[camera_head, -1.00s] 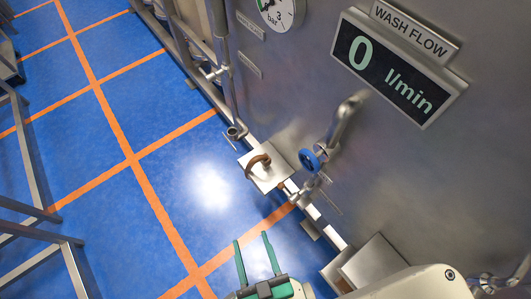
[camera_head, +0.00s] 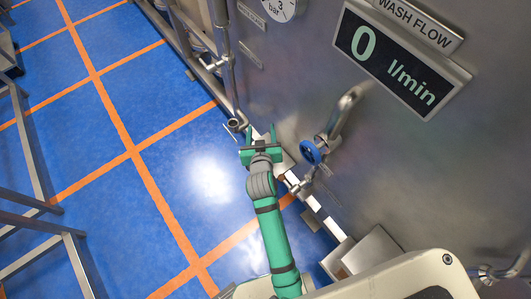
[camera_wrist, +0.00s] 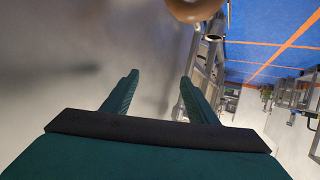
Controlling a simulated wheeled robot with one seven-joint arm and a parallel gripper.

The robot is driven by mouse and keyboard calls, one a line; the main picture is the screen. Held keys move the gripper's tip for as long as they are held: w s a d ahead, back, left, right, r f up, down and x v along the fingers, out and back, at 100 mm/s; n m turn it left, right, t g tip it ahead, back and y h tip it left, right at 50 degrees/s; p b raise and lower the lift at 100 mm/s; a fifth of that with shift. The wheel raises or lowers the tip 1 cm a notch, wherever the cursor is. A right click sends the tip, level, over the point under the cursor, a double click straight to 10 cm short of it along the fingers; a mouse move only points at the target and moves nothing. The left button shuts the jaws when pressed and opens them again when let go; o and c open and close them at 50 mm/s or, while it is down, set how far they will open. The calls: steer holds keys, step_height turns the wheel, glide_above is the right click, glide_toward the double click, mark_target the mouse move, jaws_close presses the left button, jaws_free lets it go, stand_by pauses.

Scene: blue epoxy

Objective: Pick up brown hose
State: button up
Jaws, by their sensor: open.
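The brown hose (camera_wrist: 195,8) shows as a smooth curved piece at the top edge of the wrist view, cut off by the frame. It lies beyond my fingertips and is not between them. In the head view the hose is hidden behind my gripper (camera_head: 259,137). My gripper is open, its two green fingers apart with nothing between them, and it also shows in the wrist view (camera_wrist: 159,78). In the head view it covers most of the small metal shelf (camera_head: 286,161) on the wall.
A steel wall (camera_head: 420,170) with a flow display (camera_head: 396,55) rises at the right. A blue-handled valve (camera_head: 311,152) and pipe stick out just right of my gripper. A metal box (camera_head: 371,249) is lower right.

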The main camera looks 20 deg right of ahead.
steer(key=w+r+m+g, duration=0.2)
steer(key=w+m+g, duration=0.35)
steer(key=w, duration=0.65)
steer(key=s+f+m+g+y, duration=0.1)
steer(key=s+f+m+g, duration=0.1)
steer(key=s, duration=0.2)
steer(key=s+f+m+g+y, duration=0.1)
steer(key=s+f+m+g, duration=0.1)
steer(key=s+f, duration=0.1)
steer(key=s+f+m+g+y, duration=0.1)
steer(key=s+f+m+g, duration=0.1)
steer(key=s+f+g, duration=0.1)
steer(key=shift+s+d+f, duration=0.1)
steer(key=shift+s+d, duration=0.1)
steer(key=shift+s, duration=0.25)
steer(key=shift+s+d+f, duration=0.1)
steer(key=shift+s+d, duration=0.1)
steer(key=shift+s, duration=0.2)
steer(key=shift+y, duration=0.3)
steer(key=f, duration=0.5)
steer(key=shift+s+a, duration=0.1)
steer(key=shift+s, duration=0.3)
steer(key=f, duration=0.3)
steer(key=d+f, duration=0.1)
steer(key=f, duration=0.1)
steer(key=shift+s, duration=0.25)
steer(key=shift+f, duration=0.5)
steer(key=shift+w+m, duration=0.1)
steer(key=shift+m, duration=0.15)
steer(key=c, duration=1.3)
